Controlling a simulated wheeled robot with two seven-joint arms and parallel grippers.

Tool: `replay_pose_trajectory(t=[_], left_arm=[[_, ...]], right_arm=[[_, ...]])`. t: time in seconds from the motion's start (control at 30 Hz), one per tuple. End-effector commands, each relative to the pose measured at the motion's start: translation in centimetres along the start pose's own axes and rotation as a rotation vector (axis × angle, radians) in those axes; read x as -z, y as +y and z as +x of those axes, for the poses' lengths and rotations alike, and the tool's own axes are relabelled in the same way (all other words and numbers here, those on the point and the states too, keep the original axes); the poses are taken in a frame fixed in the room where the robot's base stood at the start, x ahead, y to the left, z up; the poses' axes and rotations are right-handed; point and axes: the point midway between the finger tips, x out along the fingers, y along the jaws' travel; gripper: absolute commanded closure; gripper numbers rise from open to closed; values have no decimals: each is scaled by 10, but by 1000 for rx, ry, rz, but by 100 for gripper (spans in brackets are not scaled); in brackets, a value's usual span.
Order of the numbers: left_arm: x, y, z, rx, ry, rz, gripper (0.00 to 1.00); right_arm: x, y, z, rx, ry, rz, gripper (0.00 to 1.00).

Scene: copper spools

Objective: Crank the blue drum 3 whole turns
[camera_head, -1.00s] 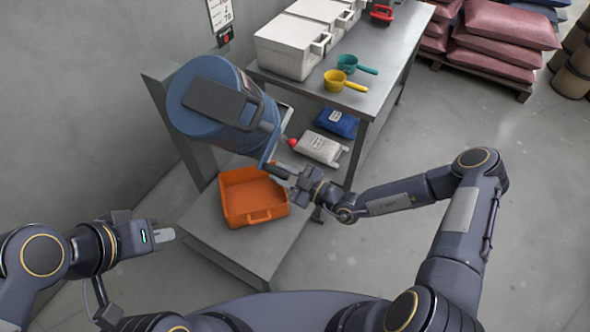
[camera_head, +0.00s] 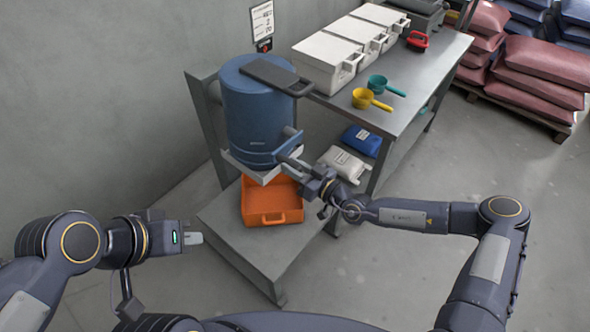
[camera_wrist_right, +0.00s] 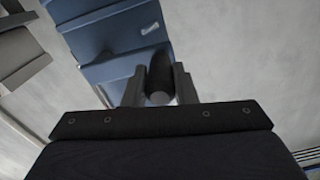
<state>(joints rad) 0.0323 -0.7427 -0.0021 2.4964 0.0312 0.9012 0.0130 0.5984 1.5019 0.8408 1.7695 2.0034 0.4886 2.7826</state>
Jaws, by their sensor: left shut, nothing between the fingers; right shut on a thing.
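The blue drum (camera_head: 258,120) is held in a grey stand (camera_head: 208,125) and now looks about upright, with a dark lid and latch (camera_head: 275,76) on top. My right gripper (camera_head: 300,168) is at the drum's lower right side, shut on the crank handle. In the right wrist view the dark handle grip (camera_wrist_right: 160,80) sits between the two fingers, with the blue drum (camera_wrist_right: 115,45) beyond it. My left gripper (camera_head: 195,238) is shut and empty at the lower left, apart from the drum and stand.
An orange tray (camera_head: 272,218) stands on the stand's base below the drum. A metal table (camera_head: 420,75) at the right holds white boxes (camera_head: 335,75) and yellow (camera_head: 362,98) and teal (camera_head: 377,82) scoops. White (camera_head: 342,163) and blue (camera_head: 361,141) bags lie underneath.

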Motion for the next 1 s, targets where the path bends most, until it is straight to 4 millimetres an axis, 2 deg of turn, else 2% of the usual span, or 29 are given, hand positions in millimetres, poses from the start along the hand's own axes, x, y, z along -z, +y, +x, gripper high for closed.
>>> replay_pose_trajectory(t=[0.43, 0.47, 0.6, 0.87, 1.0], left_arm=[[0, 0, 0, 0, 0, 0, 100], [0, 0, 0, 0, 0, 0, 100], [0, 0, 0, 0, 0, 0, 100], [0, 0, 0, 0, 0, 0, 100], [-1, -1, 2, 0, 0, 0, 100]], right_arm=[[3, -1, 1, 3, 4, 6, 100], [3, -1, 1, 2, 4, 5, 74], [3, -1, 1, 1, 3, 6, 55], [2, 0, 0, -1, 2, 7, 53], [1, 2, -8, -2, 2, 7, 53]])
